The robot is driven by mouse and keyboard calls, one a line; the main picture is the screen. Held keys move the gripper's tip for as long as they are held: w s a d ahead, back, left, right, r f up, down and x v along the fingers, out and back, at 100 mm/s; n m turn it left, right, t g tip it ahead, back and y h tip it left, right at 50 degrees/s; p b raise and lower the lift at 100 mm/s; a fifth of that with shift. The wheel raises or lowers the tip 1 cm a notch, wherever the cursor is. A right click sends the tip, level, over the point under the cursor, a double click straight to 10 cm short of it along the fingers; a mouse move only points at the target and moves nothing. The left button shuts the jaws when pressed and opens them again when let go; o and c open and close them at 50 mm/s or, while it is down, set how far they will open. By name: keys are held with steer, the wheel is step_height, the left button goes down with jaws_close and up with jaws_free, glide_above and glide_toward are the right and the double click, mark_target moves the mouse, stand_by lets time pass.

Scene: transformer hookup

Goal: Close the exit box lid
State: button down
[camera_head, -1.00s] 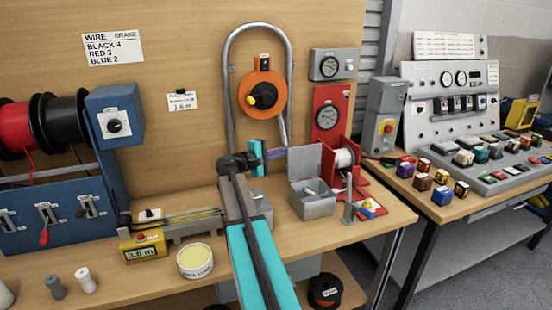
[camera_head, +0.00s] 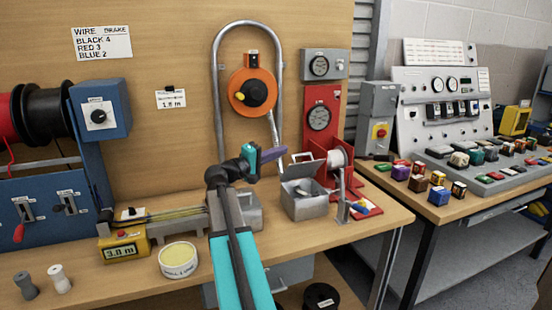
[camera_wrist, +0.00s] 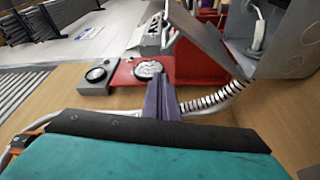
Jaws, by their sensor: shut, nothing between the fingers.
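The exit box (camera_head: 308,205) is a grey metal box on the bench, right of my arm in the head view. Its grey lid (camera_head: 301,163) stands raised at the back, so the box is open at the top. In the wrist view the box (camera_wrist: 282,52) is at upper right, with the lid (camera_wrist: 205,38) tilted out to its left. My gripper (camera_head: 282,151) is shut and empty, with its purple fingers (camera_wrist: 162,95) pointing toward the lid. The fingertips are close to the lid; I cannot tell whether they touch.
A ribbed conduit (camera_wrist: 212,97) runs beside the fingers to the box. A red stand with a white spool (camera_head: 338,158) is just right of the box. A yellow length meter (camera_head: 124,244) and a round tub (camera_head: 178,260) stand left of my arm.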

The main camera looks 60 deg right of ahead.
steer(key=shift+s+a+f+b, duration=0.2)
steer(key=shift+s+a+b, duration=0.15)
steer(key=shift+s+a, duration=0.35)
steer(key=shift+s+a+f+b, duration=0.15)
steer(key=shift+s+a+b, duration=0.2)
steer(key=shift+s, duration=0.65)
steer(key=shift+w+r+p, duration=0.2)
steer(key=shift+r+p, duration=0.25)
steer(key=shift+r, duration=0.3)
steer(key=w+a, duration=0.5)
steer(key=a, duration=0.2)
steer(key=shift+a+f, duration=0.35)
steer(key=shift+f, duration=0.05)
steer(key=shift+w+p, duration=0.1)
steer(key=shift+p, duration=0.2)
